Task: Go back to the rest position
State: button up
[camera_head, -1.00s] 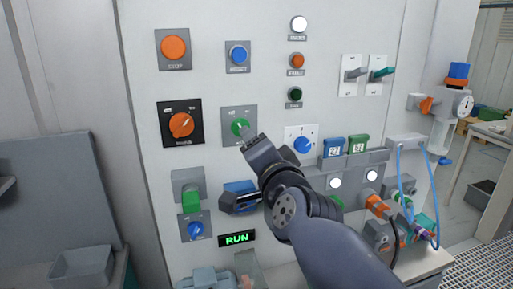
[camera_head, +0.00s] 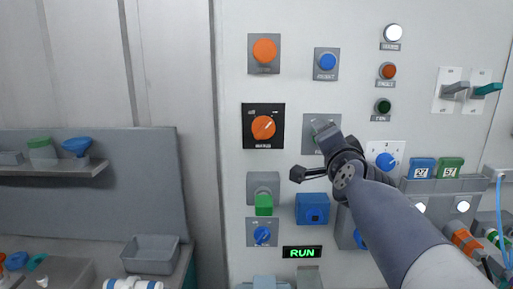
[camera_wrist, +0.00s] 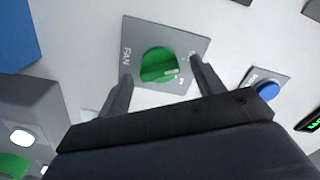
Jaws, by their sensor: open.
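My gripper (camera_head: 322,128) is raised in front of the wall panel (camera_head: 345,25), at the FAN switch plate (camera_head: 309,123). In the head view it covers most of that plate. In the wrist view its two dark fingers stand apart, with the green FAN knob (camera_wrist: 159,65) showing between them. The knob has a pale pointer mark. I see nothing held, and I cannot tell how far the fingertips are from the plate.
An orange rotary knob (camera_head: 263,127) and a blue push button (camera_head: 327,62) are close by. A green RUN display (camera_head: 302,252) is lit below. At left are a shelf (camera_head: 55,170) and a grey bin (camera_head: 150,254). Hoses are at right.

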jog(key=shift+w, duration=0.45)
jog(key=shift+s, duration=0.1)
jog(key=s+p, duration=0.3)
jog(key=s, duration=0.8)
jog(key=w+b, duration=0.3)
jog(key=w, duration=0.8)
jog(key=shift+s+f+m+p, duration=0.15)
jog(key=shift+s+m, duration=0.7)
jog(key=shift+m, duration=1.2)
jog(key=shift+s+r+m+p, duration=0.1)
jog(key=shift+s+m, duration=0.8)
jog(key=shift+m, duration=1.1)
jog(key=shift+s+f+m+p, duration=0.15)
jog(key=shift+s+m, duration=0.7)
jog(key=shift+m, duration=1.2)
